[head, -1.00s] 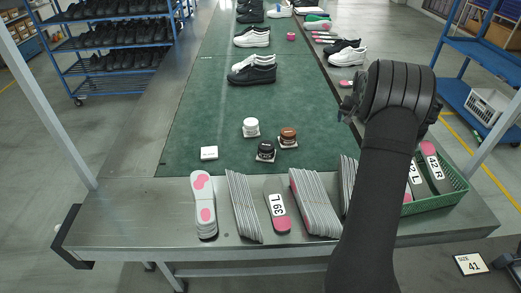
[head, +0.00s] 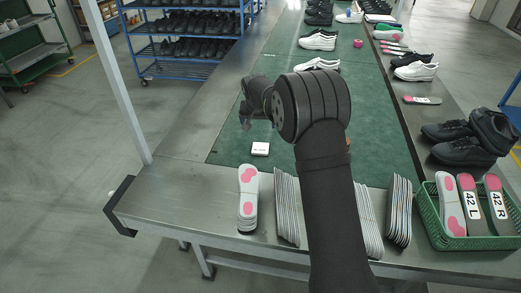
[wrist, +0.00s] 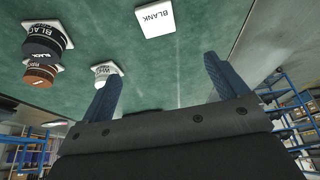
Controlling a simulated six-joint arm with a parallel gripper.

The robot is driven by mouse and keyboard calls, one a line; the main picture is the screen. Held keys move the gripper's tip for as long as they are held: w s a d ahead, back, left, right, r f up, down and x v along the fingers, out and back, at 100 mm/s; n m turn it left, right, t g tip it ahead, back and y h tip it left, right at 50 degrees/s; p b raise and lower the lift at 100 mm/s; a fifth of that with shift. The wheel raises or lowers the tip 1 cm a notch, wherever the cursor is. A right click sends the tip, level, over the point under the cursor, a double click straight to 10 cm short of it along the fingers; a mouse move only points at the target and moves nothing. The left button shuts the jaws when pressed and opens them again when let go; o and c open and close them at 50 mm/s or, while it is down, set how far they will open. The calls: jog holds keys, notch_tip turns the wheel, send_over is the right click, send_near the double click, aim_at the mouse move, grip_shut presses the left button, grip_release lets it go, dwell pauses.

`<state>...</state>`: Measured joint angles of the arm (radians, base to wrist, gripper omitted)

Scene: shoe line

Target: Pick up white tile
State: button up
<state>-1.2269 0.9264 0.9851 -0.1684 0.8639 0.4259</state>
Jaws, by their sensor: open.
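A flat white tile (head: 260,148) lies on the green mat, near its front edge. In the wrist view the tile (wrist: 155,19) shows the word BLANK at the top, beyond my fingertips. My gripper (head: 246,119) is behind and slightly left of the tile in the head picture. In the wrist view my gripper (wrist: 161,75) has its two blue fingers wide apart with nothing between them. The tile and fingers are apart.
Insole stacks (head: 286,208) line the front metal edge. A green basket (head: 480,243) stands right.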

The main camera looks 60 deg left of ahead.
send_over(261, 146)
jog(key=s+d, duration=0.2)
jog(key=f, duration=1.1)
jog(key=shift+w+a, duration=0.1)
jog(key=shift+a, duration=0.1)
jog(key=shift+d+x, duration=0.15)
jog(key=shift+x, duration=1.15)
jog(key=shift+d+x, duration=0.15)
jog(key=shift+x, duration=1.2)
jog(key=shift+f, duration=0.2)
jog(key=shift+c, duration=0.2)
jog(key=c, duration=1)
